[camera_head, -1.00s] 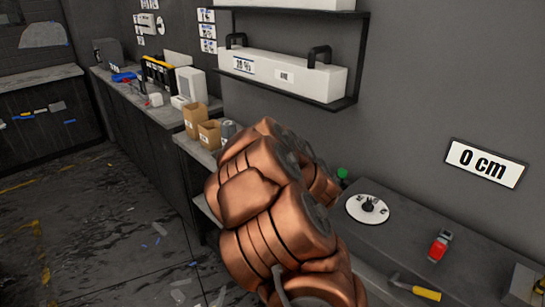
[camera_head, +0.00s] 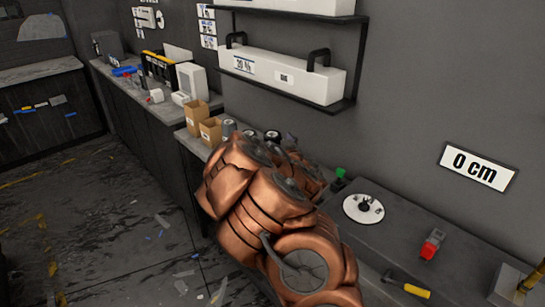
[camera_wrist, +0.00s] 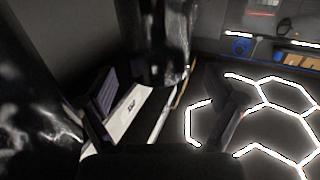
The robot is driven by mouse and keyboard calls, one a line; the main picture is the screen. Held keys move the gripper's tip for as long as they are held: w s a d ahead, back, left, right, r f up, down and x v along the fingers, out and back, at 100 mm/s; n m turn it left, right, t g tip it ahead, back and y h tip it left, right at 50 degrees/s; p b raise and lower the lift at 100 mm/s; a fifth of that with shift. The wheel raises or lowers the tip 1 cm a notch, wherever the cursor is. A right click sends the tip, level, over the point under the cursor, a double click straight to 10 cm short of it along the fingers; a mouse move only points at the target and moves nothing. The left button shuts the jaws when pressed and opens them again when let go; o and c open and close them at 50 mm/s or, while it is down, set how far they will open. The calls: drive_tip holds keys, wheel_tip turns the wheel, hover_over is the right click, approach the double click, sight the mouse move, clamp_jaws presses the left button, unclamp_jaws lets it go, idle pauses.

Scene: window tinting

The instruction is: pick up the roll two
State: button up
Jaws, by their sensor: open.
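In the head view, small dark round-topped items stand on the counter beyond my arm, one (camera_head: 229,128) beside the cardboard boxes and another (camera_head: 272,136) farther right. I cannot tell which, if any, is roll two. My arm hides my gripper in that view. In the wrist view my gripper (camera_wrist: 163,108) is open, its two dark fingers apart. A glossy dark cylinder (camera_wrist: 160,45) stands upright beyond the fingers, and a larger dark glossy form (camera_wrist: 35,100) is at the left. A white labelled strip (camera_wrist: 127,110) shows between the fingers. Nothing is visibly held.
Cardboard boxes (camera_head: 210,131) stand on the counter left of my arm. A white disc (camera_head: 363,208), a red tool (camera_head: 432,243) and a yellow-handled hammer (camera_head: 410,284) lie to the right. A shelf with a long white box (camera_head: 280,73) hangs above.

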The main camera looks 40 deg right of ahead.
drive_tip(key=shift+p+x, duration=0.4)
drive_tip(key=shift+x, duration=1.1)
drive_tip(key=shift+c, duration=0.3)
clamp_jaws()
